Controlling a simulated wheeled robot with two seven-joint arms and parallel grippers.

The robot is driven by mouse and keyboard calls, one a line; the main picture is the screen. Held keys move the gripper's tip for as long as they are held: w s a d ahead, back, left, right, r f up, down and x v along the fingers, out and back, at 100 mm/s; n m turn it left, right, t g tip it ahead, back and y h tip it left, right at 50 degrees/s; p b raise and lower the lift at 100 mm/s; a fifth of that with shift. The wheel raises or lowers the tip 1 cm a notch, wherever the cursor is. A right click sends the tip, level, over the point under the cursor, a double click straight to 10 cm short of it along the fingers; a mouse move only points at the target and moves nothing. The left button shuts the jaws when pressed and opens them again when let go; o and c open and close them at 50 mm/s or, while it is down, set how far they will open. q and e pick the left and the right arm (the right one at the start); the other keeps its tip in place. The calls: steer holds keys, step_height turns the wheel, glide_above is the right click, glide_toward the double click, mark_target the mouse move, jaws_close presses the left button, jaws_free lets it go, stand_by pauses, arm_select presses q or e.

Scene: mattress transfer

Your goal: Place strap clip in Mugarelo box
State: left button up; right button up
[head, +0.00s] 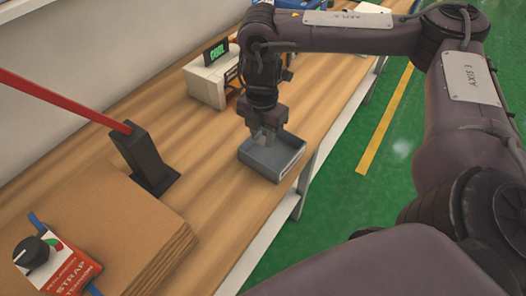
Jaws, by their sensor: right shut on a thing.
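A small open grey box (287,165) sits near the right edge of the wooden workbench, with a pale label on its right side too small to read. My right gripper (265,138) points down over the far left part of this box, with its fingertips at about rim height. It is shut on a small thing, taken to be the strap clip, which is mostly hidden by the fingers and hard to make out. My left gripper is not in view.
A pale device with a green display (212,80) stands behind the box. A cardboard stack (110,225) and a red strap tension control (57,268) fill the near left. Bare bench (215,160) lies between.

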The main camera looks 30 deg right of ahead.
steer(key=b, duration=0.2)
glide_above(262, 159)
steer(key=s+a, duration=0.1)
steer(key=s, duration=0.1)
step_height(262, 159, down, 6)
steer(key=shift+a+r, duration=0.1)
steer(key=shift+a, duration=0.05)
step_height(262, 159, down, 4)
steer(key=shift+r+b, duration=0.1)
steer(key=shift+b, duration=0.6)
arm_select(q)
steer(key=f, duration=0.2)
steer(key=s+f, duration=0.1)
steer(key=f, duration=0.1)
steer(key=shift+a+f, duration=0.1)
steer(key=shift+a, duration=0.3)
arm_select(e)
steer(key=shift+w, duration=0.1)
steer(key=o, duration=0.9)
steer(key=shift+o, duration=0.2)
